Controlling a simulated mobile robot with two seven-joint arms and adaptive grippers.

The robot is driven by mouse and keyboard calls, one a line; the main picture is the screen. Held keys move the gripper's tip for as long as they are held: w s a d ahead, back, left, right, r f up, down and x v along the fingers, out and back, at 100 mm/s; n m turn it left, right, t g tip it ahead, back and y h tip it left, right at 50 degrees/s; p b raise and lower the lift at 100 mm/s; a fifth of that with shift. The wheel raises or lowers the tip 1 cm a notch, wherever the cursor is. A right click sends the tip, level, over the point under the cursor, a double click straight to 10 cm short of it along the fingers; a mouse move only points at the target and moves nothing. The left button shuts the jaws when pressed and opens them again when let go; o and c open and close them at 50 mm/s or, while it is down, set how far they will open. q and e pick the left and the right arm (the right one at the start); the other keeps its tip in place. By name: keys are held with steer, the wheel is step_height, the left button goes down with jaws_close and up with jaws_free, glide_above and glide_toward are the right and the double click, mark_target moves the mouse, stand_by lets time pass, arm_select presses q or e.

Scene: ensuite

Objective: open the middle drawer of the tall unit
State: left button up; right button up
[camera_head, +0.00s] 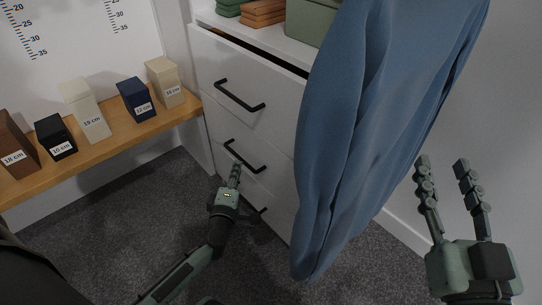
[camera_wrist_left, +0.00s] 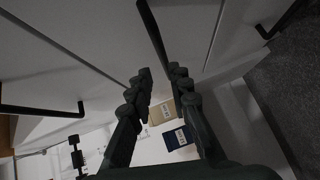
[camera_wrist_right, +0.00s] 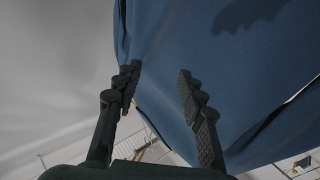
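The tall unit (camera_head: 275,120) is white, with drawers and black bar handles. The middle drawer's handle (camera_head: 243,158) is just beyond my left gripper (camera_head: 236,170). In the left wrist view, this handle (camera_wrist_left: 153,32) runs down to the fingertips of my left gripper (camera_wrist_left: 162,73), close to the right-hand finger. A gap shows between these fingers, so they are open; contact with the handle cannot be told. The middle drawer looks shut. My right gripper (camera_head: 441,165) is open and empty, right of the blue cloth (camera_head: 375,120).
The blue cloth hangs in front of the unit's right side and fills much of the right wrist view (camera_wrist_right: 220,60). A wooden shelf (camera_head: 110,138) with several labelled boxes stands at the left. The upper handle (camera_head: 240,95) and lower handle (camera_head: 262,211) stick out. Grey carpet lies below.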

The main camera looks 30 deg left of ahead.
mark_target(238, 157)
arm_select(q)
steer(key=shift+n+g+y, duration=0.3)
steer(key=shift+n+y, duration=0.1)
steer(key=x, duration=0.2)
steer(key=b+x, duration=0.1)
steer(key=x, duration=0.4)
steer(key=shift+a+f, duration=0.3)
steer(key=shift+a, duration=0.1)
steer(key=shift+w+a+b, duration=0.15)
steer(key=shift+w+b, duration=0.15)
steer(key=shift+w, duration=0.05)
arm_select(e)
step_height(238, 157, up, 6)
steer(key=s+t+y, duration=0.1)
steer(key=s+t, duration=0.1)
steer(key=t, duration=0.1)
steer(key=shift+r+t, duration=0.15)
steer(key=shift+t, duration=0.25)
arm_select(q)
steer(key=shift+c, duration=0.5)
arm_select(e)
steer(key=shift+s, duration=0.1)
arm_select(q)
jaws_close()
